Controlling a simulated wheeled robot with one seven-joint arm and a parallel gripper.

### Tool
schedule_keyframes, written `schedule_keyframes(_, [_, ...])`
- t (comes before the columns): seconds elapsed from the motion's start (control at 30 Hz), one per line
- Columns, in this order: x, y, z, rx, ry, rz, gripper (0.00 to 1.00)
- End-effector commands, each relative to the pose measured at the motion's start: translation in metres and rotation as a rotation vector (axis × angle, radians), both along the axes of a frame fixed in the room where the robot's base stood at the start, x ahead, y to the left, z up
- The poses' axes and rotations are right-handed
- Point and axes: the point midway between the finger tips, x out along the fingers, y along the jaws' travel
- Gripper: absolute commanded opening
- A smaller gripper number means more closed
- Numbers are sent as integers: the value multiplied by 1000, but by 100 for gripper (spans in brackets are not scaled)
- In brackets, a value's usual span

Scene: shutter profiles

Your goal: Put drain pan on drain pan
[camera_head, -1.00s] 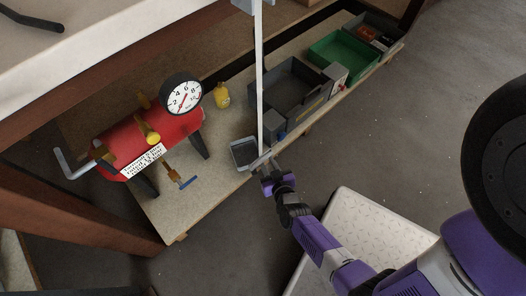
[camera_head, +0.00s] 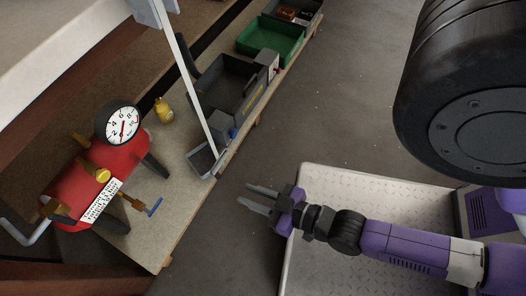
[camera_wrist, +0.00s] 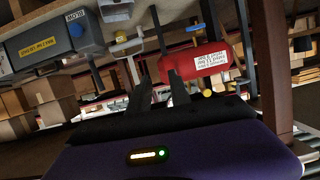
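A small shallow grey pan (camera_head: 202,163), which looks like a drain pan, sits at the front edge of the workbench, by the lower end of a pale upright pole (camera_head: 190,75). I cannot make out a second drain pan for certain. My gripper (camera_head: 260,198) is in front of the bench, to the right of the pan and apart from it. Its two fingers are spread with nothing between them. The wrist view also shows the fingers (camera_wrist: 160,92) apart and empty. I cannot clearly identify the pan in the wrist view.
A red tank (camera_head: 95,180) with a round gauge (camera_head: 118,122) stands left on the bench. The floor (camera_head: 340,110) right of the bench is clear.

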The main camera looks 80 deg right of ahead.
Motion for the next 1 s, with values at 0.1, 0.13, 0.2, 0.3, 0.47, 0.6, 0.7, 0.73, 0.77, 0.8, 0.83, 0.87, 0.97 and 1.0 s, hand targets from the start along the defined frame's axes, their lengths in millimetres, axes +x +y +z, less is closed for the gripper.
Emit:
schedule_keyframes(0.1, [-22,10,65,-20,-11,114,24])
schedule_keyframes(0.13, [-25,11,79,-25,-15,137,24])
schedule_keyframes(0.2, [-30,14,107,-35,-23,185,24])
schedule_keyframes(0.3, [-34,17,135,-44,-30,232,24])
schedule_keyframes(0.47, [-35,19,153,-50,-35,259,24])
schedule_keyframes(0.6, [-35,19,153,-50,-36,259,24])
schedule_keyframes(0.7, [-35,19,153,-50,-36,259,24])
schedule_keyframes(0.73, [-35,19,154,-49,-36,259,24])
schedule_keyframes(0.77, [-35,18,155,-49,-36,259,24])
schedule_keyframes(0.8, [-35,18,157,-50,-37,258,24])
schedule_keyframes(0.83, [-35,19,159,-50,-36,258,24])
schedule_keyframes(0.87, [-35,19,162,-50,-36,258,24])
schedule_keyframes(0.97, [-34,19,178,-50,-37,258,24])
schedule_keyframes(1.0, [-34,19,187,-50,-37,258,24])
